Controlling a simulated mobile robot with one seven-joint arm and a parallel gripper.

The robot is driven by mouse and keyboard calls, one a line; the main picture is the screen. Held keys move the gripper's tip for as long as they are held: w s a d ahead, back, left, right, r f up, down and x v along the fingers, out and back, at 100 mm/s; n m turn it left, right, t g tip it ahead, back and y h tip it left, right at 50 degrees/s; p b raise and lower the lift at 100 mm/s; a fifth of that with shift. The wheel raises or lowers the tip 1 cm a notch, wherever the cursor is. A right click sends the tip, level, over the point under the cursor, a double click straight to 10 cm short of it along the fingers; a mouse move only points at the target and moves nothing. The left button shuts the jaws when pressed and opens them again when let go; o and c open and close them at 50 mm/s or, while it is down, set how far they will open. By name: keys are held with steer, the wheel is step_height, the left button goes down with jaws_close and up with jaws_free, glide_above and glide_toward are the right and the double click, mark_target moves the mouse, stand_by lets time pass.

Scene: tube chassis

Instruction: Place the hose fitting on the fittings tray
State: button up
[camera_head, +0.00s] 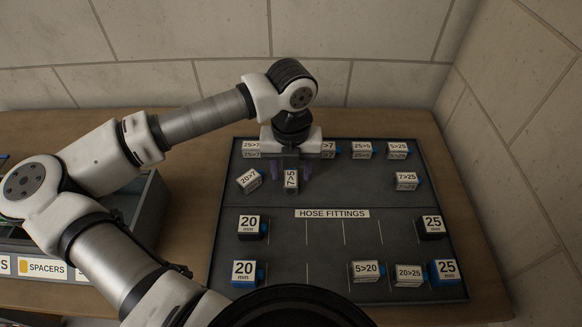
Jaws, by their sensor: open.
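The dark fittings tray (345,190) lies on the wooden table and bears a "HOSE FITTINGS" label across its middle. My gripper (291,178) points down over its upper part, with purple fingers apart. A small white-faced hose fitting marked 7>5 (291,180) stands between or just in front of the fingers, over the tray. I cannot tell whether it touches the tray floor or the fingers. My gripper partly hides the back row. A fitting marked 20>7 (249,180) sits tilted to the left of the gripper.
Other labelled fittings stand on the tray: 25>5 (362,149), 5>25 (397,149), 7>25 (406,180), 5>20 (366,270) and 20>25 (408,274). A grey bin labelled SPACERS (45,267) is left.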

mark_target(291, 174)
steer(key=shift+r, duration=0.15)
step_height(291, 174, up, 12)
steer(key=b, duration=0.1)
stand_by(0.3)
